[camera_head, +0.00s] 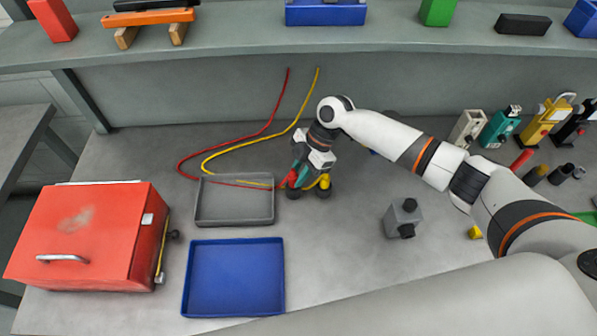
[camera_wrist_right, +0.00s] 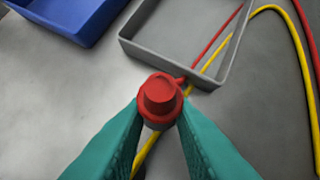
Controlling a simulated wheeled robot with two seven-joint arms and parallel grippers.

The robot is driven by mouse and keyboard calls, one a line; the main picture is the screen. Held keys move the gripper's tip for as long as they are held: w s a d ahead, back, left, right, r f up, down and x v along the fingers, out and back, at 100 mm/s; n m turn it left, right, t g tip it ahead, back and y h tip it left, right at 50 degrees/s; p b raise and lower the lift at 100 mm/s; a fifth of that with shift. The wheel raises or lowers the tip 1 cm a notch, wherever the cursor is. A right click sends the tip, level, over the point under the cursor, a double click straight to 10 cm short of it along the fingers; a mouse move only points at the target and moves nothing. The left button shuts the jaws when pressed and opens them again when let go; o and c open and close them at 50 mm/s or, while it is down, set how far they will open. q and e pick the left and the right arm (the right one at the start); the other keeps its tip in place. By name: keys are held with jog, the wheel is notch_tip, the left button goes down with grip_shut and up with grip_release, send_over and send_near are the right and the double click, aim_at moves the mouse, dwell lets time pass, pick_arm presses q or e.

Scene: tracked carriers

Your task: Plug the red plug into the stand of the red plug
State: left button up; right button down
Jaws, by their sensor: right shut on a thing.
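The red plug (camera_wrist_right: 160,95) is between the teal fingers of my right gripper (camera_wrist_right: 158,122) in the right wrist view, with its red cable running off to the upper right. In the head view the right gripper (camera_head: 299,175) is shut on the red plug (camera_head: 291,179), just right of the grey tray. A dark round stand (camera_head: 293,193) shows right below the red plug; I cannot tell whether the plug is seated in it or above it. The yellow plug (camera_head: 325,181) is at a second dark stand (camera_head: 323,193) to the right. My left gripper is not in view.
A grey tray (camera_head: 235,222) lies left of the gripper, a blue tray (camera_head: 233,238) in front of it. A red toolbox (camera_head: 85,240) stands at left, a grey block (camera_head: 404,212) at right. The red cable (camera_head: 225,143) and yellow cable (camera_head: 262,133) loop behind. A shelf (camera_head: 235,45) overhangs the back.

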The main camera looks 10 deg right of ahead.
jog(key=shift+f+b, duration=0.5)
jog(key=shift+f, duration=0.2)
jog(key=c, duration=1.1)
grip_release()
jog(key=shift+c, duration=0.2)
jog(key=b+v, duration=0.2)
jog(key=v, duration=0.5)
jog(key=shift+r, duration=0.3)
jog(key=shift+f, duration=0.15)
